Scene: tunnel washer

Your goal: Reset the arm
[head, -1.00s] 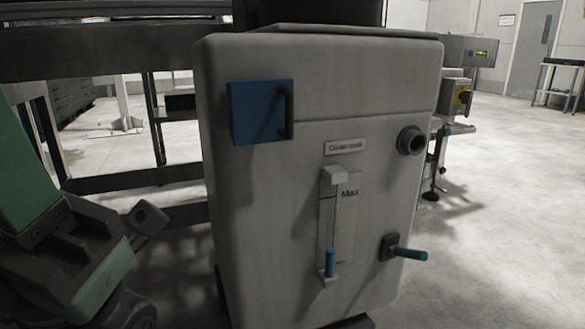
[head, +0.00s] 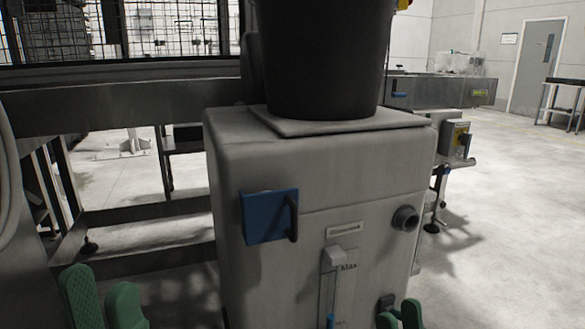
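My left gripper (head: 102,292) is at the bottom left of the head view, to the left of the grey tank cabinet. Its two green fingers stand upright and apart, with nothing between them. My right gripper (head: 399,314) is at the bottom edge, in front of the cabinet's lower right. The rest of both grippers is cut off by the frame.
The grey cabinet (head: 310,175) has a blue handled box (head: 268,217), a round outlet (head: 405,217) and a level gauge marked Max. A black bin (head: 320,60) stands on top. A metal frame (head: 140,110) stands behind at left. Floor (head: 500,220) at right is clear.

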